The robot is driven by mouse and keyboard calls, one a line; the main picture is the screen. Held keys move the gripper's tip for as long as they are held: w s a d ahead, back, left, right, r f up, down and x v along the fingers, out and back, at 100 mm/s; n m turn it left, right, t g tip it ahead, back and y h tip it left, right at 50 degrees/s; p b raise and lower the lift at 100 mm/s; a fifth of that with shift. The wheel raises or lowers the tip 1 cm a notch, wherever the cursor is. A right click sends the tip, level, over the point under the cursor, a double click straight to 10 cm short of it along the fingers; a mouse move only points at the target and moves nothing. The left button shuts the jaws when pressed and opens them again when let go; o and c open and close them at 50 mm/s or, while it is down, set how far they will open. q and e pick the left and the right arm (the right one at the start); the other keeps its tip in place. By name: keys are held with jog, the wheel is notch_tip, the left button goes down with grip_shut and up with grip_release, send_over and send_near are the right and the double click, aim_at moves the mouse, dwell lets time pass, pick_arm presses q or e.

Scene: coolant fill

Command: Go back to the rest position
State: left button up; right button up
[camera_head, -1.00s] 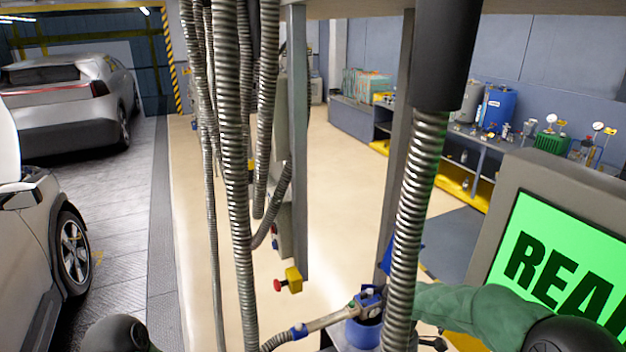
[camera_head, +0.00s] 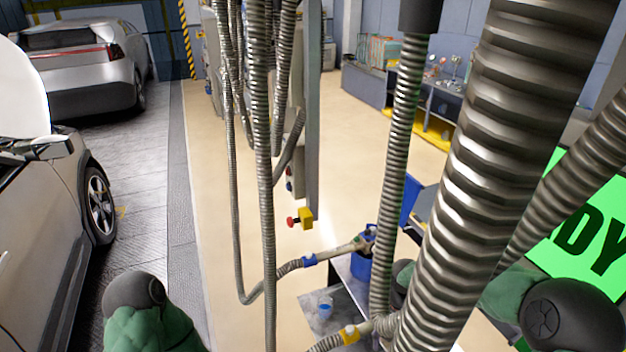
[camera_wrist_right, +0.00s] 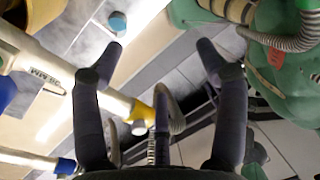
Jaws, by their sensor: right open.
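My right gripper (camera_wrist_right: 162,50) is open in the wrist view, its two dark fingers spread wide with nothing between them. A pale nozzle with a yellow collar (camera_wrist_right: 142,112) lies below and behind the fingers, outside the grip. In the head view the right gripper is hidden behind the hanging hoses. My left gripper is not in view; only a green-covered part of my left arm shows at the bottom left. A nozzle with a blue collar (camera_head: 325,254) rests at a blue holder (camera_head: 360,258), and another with a yellow collar (camera_head: 350,334) is in front.
Ribbed metal hoses (camera_head: 500,140) hang close in front on the right. A green screen (camera_head: 590,235) stands at the right edge. A grey car (camera_head: 35,220) stands at the left, another (camera_head: 85,65) behind it. The beige floor (camera_head: 215,190) between is clear.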

jog(key=s+a+f+m+y+b, duration=0.1)
jog(key=s+a+f+m+b, duration=0.2)
jog(key=f, duration=1)
jog(key=s+a+f+m+t+y+b, duration=0.1)
jog(key=s+a+f+m+b, duration=0.3)
jog(key=s+f+m+b, duration=0.3)
jog(key=s+a+f+m+t+y+b, duration=0.1)
jog(key=s+f+m+b, duration=0.4)
jog(key=f+m, duration=0.8)
notch_tip(320, 180, down, 7)
jog(key=shift+s+a+r+y+b, duration=0.25)
jog(key=shift+a+y+b, duration=0.25)
jog(key=shift+a+b, duration=0.7)
